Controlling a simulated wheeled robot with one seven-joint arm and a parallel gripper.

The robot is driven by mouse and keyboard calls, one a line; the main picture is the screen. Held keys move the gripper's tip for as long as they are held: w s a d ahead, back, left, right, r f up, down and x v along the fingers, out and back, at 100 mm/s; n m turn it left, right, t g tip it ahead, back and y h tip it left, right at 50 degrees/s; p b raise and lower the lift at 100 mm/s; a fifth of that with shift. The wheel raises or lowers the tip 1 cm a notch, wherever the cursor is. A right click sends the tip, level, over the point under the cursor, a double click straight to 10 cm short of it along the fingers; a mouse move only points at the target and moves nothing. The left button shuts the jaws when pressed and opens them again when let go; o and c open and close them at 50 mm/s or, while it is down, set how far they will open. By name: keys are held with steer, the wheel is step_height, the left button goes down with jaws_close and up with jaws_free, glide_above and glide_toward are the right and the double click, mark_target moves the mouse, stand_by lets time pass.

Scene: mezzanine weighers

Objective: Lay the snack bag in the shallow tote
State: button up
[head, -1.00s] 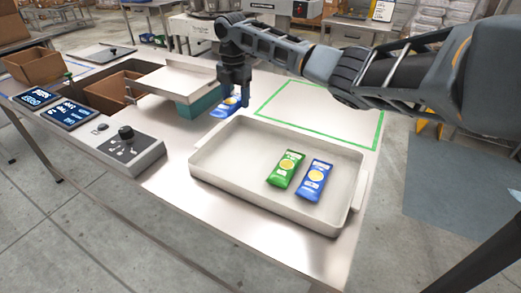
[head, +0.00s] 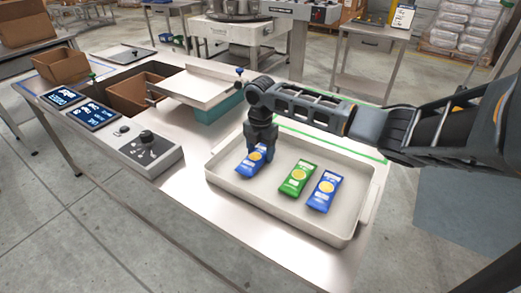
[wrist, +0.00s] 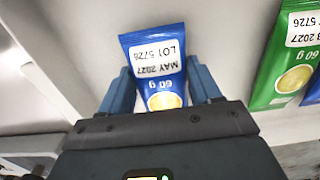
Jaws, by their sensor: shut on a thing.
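My gripper (head: 259,151) is shut on a blue snack bag (head: 249,161) at the left end of the shallow tote (head: 275,201). In the wrist view my gripper (wrist: 166,92) has a finger on each side of the blue bag (wrist: 152,55), whose printed label shows. The bag is over the tote's floor; I cannot tell whether it touches it. A green bag (head: 298,178) and another blue bag (head: 324,191) lie in the tote to its right. The green bag also shows at the right of the wrist view (wrist: 287,85).
A control box with a knob (head: 149,153) stands left of the tote. A raised metal tray (head: 193,86) sits over a teal block (head: 222,108) behind it. A green outline (head: 330,145) marks the table behind the tote. Cardboard boxes (head: 61,66) stand at the left.

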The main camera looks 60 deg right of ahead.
mark_target(260, 150)
steer(key=shift+f, duration=0.2)
steer(key=o, duration=1)
steer(key=shift+o, duration=0.2)
steer(key=shift+r, duration=0.1)
step_height(260, 150, up, 12)
steer(key=b, duration=0.1)
steer(key=shift+b, duration=0.3)
